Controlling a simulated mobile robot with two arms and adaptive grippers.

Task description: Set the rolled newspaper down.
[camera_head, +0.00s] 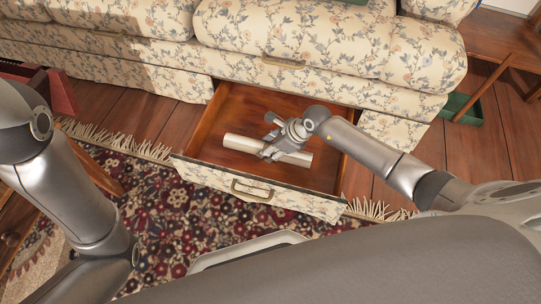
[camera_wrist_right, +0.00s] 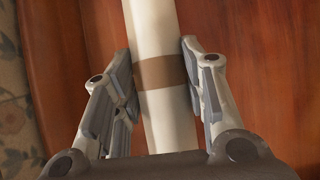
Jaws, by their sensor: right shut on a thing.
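The rolled newspaper (camera_head: 238,143) is a pale roll lying lengthwise across the open drawer (camera_head: 216,118) under the floral sofa. In the right wrist view the newspaper (camera_wrist_right: 151,28) has a brown band around its middle. My right gripper (camera_head: 272,150) is shut on it near the band, with one finger on each side in the wrist view (camera_wrist_right: 160,72). The newspaper is within the drawer's outline, close over its wooden floor or on it; I cannot tell whether it touches. My left arm shows at the left, but its gripper is out of view.
The drawer front (camera_head: 262,192) has a metal handle and stands out over a patterned rug (camera_head: 180,215). The drawer floor around the newspaper is bare. A green box (camera_head: 461,110) sits on the floor at the right, and a red box (camera_head: 62,92) at the left.

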